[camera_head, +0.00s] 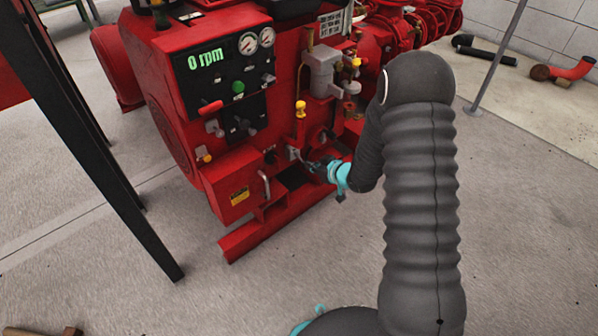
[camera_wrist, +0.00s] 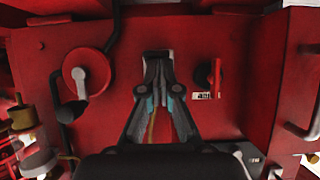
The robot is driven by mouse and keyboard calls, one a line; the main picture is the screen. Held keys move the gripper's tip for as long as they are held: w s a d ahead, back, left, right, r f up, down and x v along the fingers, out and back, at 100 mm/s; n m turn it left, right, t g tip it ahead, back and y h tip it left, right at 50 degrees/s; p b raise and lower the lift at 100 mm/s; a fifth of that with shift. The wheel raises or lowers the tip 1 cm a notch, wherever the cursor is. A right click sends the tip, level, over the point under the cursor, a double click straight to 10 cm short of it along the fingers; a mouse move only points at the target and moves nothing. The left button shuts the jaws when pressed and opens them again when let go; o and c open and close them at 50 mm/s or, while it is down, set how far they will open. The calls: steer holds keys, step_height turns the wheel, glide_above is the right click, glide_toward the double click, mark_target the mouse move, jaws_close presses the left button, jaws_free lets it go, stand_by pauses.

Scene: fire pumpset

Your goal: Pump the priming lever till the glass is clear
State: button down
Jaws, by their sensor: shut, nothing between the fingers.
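My gripper (camera_head: 314,166) reaches in low at the front of the red pumpset. In the wrist view my gripper (camera_wrist: 158,68) is shut, its fingertips close together at a small dark rectangular part (camera_wrist: 157,55) on a red panel. I cannot tell whether they touch it. A grey lever on a round red boss (camera_wrist: 80,75) is to the left of the fingers. A red handle (camera_wrist: 215,75) above a small white label is to the right. I cannot tell which part is the priming lever. A brass-capped fitting (camera_wrist: 22,115) is at the left edge; whether it is the glass is unclear.
The control panel (camera_head: 205,58) reads 0 rpm, with two gauges (camera_head: 257,41) beside it. A bent grey handle (camera_head: 265,186) stands on the base right of a yellow label. A dark frame leg (camera_head: 100,140) stands at left.

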stand_by(0.4)
steer(key=shift+r+p, duration=0.65)
steer(key=r+p+v, duration=0.1)
steer(key=p+v, duration=0.3)
steer(key=v, duration=0.6)
steer(key=shift+w+a, duration=0.25)
steer(key=shift+w, duration=0.05)
stand_by(0.4)
